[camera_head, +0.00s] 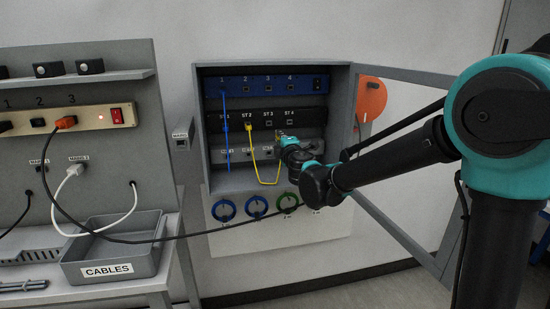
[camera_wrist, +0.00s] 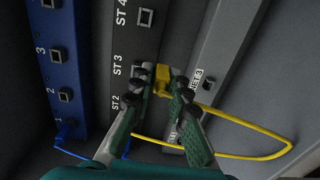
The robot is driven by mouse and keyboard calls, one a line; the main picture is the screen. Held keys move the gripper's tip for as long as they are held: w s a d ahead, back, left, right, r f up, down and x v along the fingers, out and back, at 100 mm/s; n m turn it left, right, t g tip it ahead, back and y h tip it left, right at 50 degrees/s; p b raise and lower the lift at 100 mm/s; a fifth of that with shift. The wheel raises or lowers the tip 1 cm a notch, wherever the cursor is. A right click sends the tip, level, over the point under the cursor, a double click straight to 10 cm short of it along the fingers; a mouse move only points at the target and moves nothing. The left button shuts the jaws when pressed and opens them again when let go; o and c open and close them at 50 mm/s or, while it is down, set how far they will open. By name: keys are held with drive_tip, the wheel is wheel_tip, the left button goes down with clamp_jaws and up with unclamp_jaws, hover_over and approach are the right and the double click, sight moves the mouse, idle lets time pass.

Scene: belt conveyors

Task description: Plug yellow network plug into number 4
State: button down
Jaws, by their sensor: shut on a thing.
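My gripper (camera_wrist: 161,88) is shut on the yellow network plug (camera_wrist: 162,76), held between the fingertips in front of the gap between the black ST panel and the grey panel. The yellow cable (camera_wrist: 255,127) loops from it to the right and back. In the head view the cable (camera_head: 255,160) hangs from the ST 2 port to my gripper (camera_head: 281,139). The blue panel's number 4 port (camera_head: 290,88) is empty at the upper right; the black panel's ST 4 port (camera_wrist: 145,17) is also empty.
A blue cable (camera_head: 226,130) hangs from port 1 of the blue panel. The grey cabinet (camera_head: 200,130) has its door frame (camera_head: 400,230) open to the right, beside my arm. Colored cable rings (camera_head: 257,206) are below. A grey CABLES bin (camera_head: 140,270) stands left.

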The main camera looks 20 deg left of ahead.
drive_tip(key=d+r, duration=0.3)
drive_tip(key=r, duration=0.5)
drive_tip(key=d+r, duration=0.3)
drive_tip(key=r, duration=0.5)
drive_tip(key=shift+x, duration=2.45)
drive_tip(key=shift+w+a+r, duration=0.1)
drive_tip(key=shift+w, duration=0.3)
drive_tip(key=shift+w+a+r, duration=0.1)
drive_tip(key=shift+w+a, duration=0.05)
drive_tip(key=shift+w, duration=0.3)
drive_tip(key=c, duration=1.4)
unclamp_jaws()
